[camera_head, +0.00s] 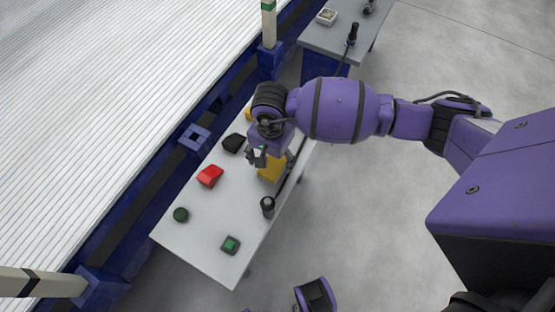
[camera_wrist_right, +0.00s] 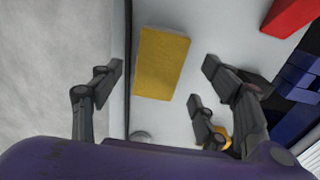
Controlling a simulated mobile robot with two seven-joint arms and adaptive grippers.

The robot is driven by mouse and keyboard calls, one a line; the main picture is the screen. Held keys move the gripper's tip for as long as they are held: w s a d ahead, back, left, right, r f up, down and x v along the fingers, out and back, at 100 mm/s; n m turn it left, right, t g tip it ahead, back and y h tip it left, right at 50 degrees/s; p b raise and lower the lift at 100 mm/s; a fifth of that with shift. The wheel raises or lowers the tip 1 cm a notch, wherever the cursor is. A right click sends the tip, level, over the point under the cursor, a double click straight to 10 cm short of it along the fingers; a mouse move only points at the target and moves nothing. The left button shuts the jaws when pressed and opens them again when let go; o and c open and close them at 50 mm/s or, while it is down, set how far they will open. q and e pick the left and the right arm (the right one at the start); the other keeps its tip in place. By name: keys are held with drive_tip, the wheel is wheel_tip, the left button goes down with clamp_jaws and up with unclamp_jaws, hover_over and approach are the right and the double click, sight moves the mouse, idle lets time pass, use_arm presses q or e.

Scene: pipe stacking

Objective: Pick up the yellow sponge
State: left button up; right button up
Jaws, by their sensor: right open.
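The yellow sponge (camera_head: 271,170) lies on the grey-white table (camera_head: 205,240), partly hidden by my right gripper in the head view. In the right wrist view the whole sponge (camera_wrist_right: 162,63) shows as a yellow block between the open fingers. My right gripper (camera_head: 272,157) is above the sponge, pointing down at it. In the right wrist view its fingers (camera_wrist_right: 160,80) are spread to both sides of the sponge with visible gaps, and hold nothing. My left gripper is not in view.
On the table are a red object (camera_head: 210,176), a black object (camera_head: 233,143), a dark green round item (camera_head: 181,215), a black cylinder (camera_head: 267,204) and a green-topped box (camera_head: 231,245). A second table (camera_head: 340,38) stands at the top. A ribbed white surface lies left.

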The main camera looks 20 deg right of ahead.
sight(273, 164)
wheel_tip(273, 164, down, 4)
drive_tip(key=shift+d+f, duration=0.1)
drive_tip(key=c, duration=1.1)
wheel_tip(273, 164, up, 10)
drive_tip(key=shift+r+p, duration=0.1)
drive_tip(key=shift+p, duration=0.3)
drive_tip(key=shift+c, duration=0.2)
